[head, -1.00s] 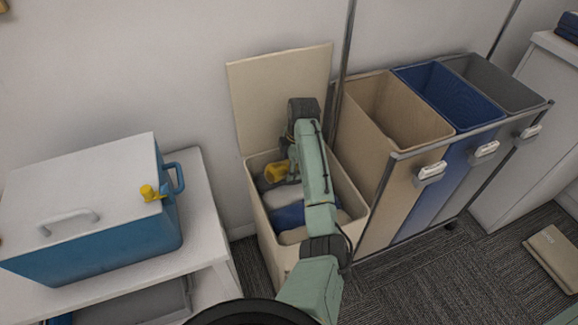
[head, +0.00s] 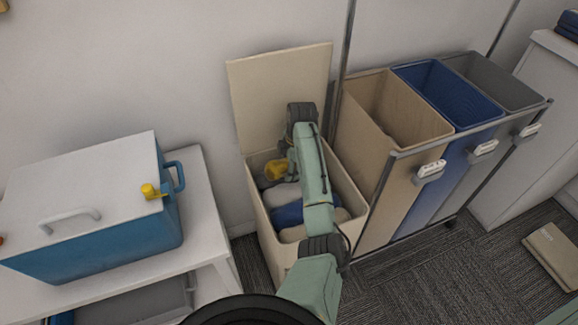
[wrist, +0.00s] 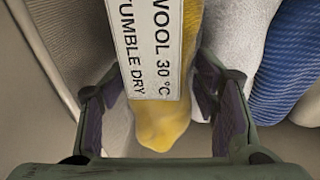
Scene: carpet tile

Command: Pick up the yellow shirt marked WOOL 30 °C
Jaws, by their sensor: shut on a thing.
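The yellow shirt (wrist: 160,132) lies between the fingers of my gripper (wrist: 160,112) in the wrist view. Its white label (wrist: 150,45) reads WOOL 30 °C and TUMBLE DRY. The gripper is shut on the shirt. In the head view the yellow shirt (head: 276,169) shows at the far end of the open cream hamper (head: 262,222), left of my arm. My arm hides part of the shirt and most of the gripper there.
Blue cloth (head: 288,214) and pale cloths lie in the hamper; its lid (head: 280,95) stands open against the wall. Beige, blue (head: 450,95) and grey bins stand to the right. A blue cooler (head: 95,235) sits on a white table at left.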

